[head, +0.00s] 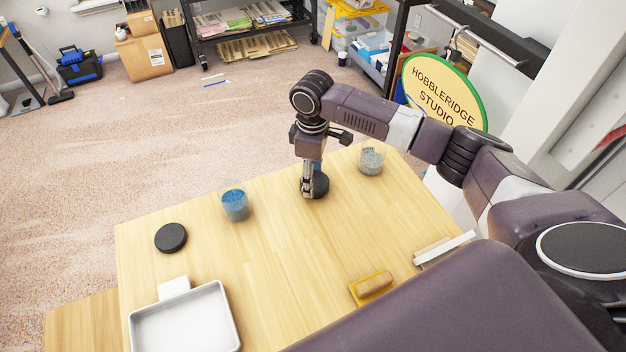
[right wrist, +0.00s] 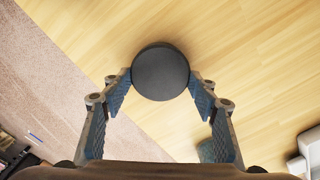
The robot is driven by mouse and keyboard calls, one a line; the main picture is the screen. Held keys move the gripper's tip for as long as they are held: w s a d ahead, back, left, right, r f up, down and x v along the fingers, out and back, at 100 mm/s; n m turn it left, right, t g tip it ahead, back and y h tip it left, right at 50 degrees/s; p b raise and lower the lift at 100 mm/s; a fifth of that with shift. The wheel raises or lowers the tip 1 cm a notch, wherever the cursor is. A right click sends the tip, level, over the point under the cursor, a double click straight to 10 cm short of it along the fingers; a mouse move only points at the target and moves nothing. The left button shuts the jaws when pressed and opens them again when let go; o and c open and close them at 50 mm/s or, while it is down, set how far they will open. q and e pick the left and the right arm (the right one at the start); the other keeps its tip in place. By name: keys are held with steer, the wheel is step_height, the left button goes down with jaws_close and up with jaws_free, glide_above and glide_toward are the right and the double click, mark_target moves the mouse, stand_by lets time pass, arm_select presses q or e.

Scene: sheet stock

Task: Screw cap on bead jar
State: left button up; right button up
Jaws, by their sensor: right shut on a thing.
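My right gripper (head: 313,190) points down over the table and is shut on a round black cap (head: 320,186). In the right wrist view the cap (right wrist: 160,72) sits between the fingertips (right wrist: 160,80). I cannot tell whether it touches the tabletop. A clear jar of blue beads (head: 235,204) stands upright and open to the left of the gripper. A second clear jar with greyish contents (head: 371,161) stands to its right, near the far right edge. Another black cap (head: 171,238) lies flat at the left. My left gripper is not in view.
The wooden table (head: 270,260) is clear in the middle. A white tray (head: 237,318) with a white card (head: 174,287) behind it is at the front left. A yellow holder with a tan block (head: 374,285) and a white object (head: 443,249) are at the right.

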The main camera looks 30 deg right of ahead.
arm_select(q)
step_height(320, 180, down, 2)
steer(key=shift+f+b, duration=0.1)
steer(key=shift+b, duration=0.95)
arm_select(e)
step_height(320, 180, up, 19)
steer(key=shift+f, duration=0.15)
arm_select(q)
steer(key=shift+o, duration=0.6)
